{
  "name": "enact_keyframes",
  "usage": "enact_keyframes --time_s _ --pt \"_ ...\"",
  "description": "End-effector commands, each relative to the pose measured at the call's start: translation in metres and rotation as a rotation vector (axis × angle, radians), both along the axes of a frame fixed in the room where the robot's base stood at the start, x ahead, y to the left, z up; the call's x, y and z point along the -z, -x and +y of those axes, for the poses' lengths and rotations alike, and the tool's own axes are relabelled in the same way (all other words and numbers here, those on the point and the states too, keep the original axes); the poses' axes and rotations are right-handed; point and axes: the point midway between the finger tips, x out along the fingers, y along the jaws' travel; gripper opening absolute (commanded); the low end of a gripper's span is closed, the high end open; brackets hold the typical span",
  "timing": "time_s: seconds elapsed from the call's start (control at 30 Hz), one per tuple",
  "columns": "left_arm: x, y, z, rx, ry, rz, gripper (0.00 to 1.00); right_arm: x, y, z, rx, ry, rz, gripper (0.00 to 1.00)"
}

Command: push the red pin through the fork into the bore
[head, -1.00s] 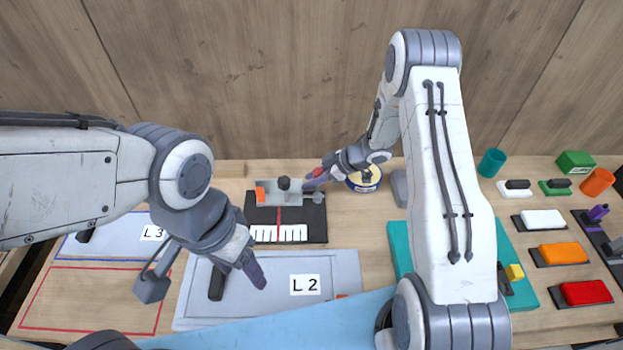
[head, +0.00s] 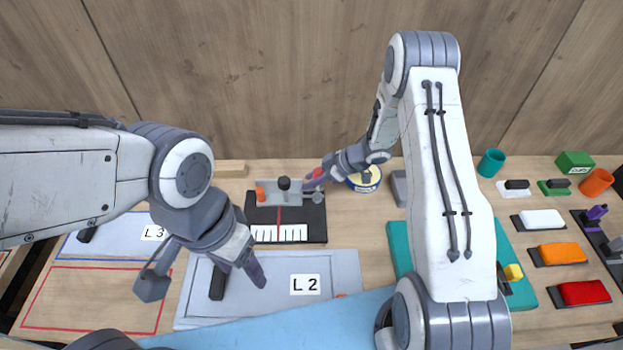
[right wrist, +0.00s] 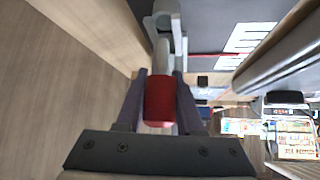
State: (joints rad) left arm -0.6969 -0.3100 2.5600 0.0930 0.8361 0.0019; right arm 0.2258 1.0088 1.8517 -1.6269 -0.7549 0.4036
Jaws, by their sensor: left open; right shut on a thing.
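The red pin (head: 314,174) is at the right end of a grey fixture (head: 268,199) in the head view. In the right wrist view, the pin's red head (right wrist: 160,100) sits between the two fingers of my right gripper (right wrist: 161,90), which is shut on it. A light grey fork-like part (right wrist: 165,22) lies straight ahead of the pin. I cannot tell how deep the pin's tip sits. In the head view, my right gripper (head: 312,181) is at the fixture's right side. My left gripper (head: 205,277) is open and empty above the L2 panel.
The fixture carries a black knob (head: 283,183) and an orange piece (head: 260,194), with a white scale (head: 278,233) in front. A round tin (head: 366,180) stands just right of my right gripper. The L2 panel (head: 335,268) lies in front. Coloured blocks and cups stand far right.

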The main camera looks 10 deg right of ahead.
Motion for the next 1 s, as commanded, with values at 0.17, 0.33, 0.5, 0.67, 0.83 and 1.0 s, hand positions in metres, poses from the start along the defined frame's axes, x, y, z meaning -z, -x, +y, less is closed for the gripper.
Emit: enact_keyframes --time_s 0.17,0.33,0.5,0.67,0.83,1.0 --pt "0.0001 0.0 0.0 0.0 0.0 0.0 0.62 -0.0002 -0.0001 0.0 0.0 0.0 0.0 0.0" --pt "-0.0019 0.0 0.0 0.0 0.0 0.0 0.62 -0.0009 -0.0001 0.0 0.0 0.0 0.0 0.0" --pt "-0.0056 0.0 0.0 0.0 0.0 0.0 0.62 -0.0012 -0.0002 0.0 0.0 0.0 0.0 0.0" --pt "-0.0051 0.0 0.0 0.0 0.0 0.0 0.62 -0.0002 -0.0002 0.0 0.0 0.0 0.0 0.0" --pt "-0.0051 0.0 0.0 0.0 0.0 0.0 0.62 -0.0002 -0.0002 0.0 0.0 0.0 0.0 0.0" --pt "-0.0054 0.0 0.0 0.0 0.0 0.0 0.62 -0.0004 -0.0001 0.0 0.0 0.0 0.0 0.0"
